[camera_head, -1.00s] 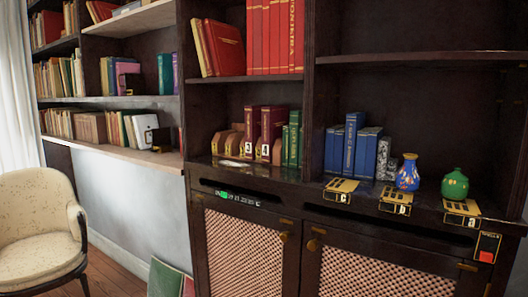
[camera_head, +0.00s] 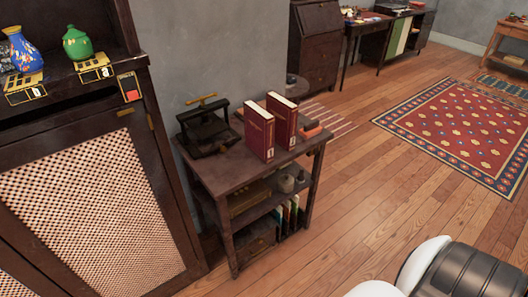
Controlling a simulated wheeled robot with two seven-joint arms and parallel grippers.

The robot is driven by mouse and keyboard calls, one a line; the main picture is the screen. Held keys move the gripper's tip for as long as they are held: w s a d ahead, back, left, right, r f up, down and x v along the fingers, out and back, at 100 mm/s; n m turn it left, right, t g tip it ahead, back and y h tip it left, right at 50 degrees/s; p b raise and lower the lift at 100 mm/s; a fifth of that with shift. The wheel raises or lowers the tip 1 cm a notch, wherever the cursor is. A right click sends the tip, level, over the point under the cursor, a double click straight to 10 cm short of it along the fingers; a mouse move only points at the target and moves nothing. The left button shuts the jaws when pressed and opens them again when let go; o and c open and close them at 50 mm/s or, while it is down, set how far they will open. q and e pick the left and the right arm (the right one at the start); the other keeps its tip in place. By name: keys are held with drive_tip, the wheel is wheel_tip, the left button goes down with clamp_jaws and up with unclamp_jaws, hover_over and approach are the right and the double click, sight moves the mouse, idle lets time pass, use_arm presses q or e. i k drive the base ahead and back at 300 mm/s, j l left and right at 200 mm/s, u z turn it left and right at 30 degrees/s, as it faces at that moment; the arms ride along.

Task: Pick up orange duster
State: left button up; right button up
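Neither of my grippers shows; only white and black parts of my own body show at the bottom right.
A black press (camera_head: 207,128) with a brass handle stands on the table's left. Its lower shelves hold several items. A dark cabinet (camera_head: 90,200) with vases stands at left. Wooden floor (camera_head: 350,215) is clear to the right, with a red patterned rug (camera_head: 465,125) beyond.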

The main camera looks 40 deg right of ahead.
sight(311, 130)
drive_tip(key=z, duration=1.55)
drive_tip(key=u, duration=2.3)
drive_tip(key=z, duration=2.3)
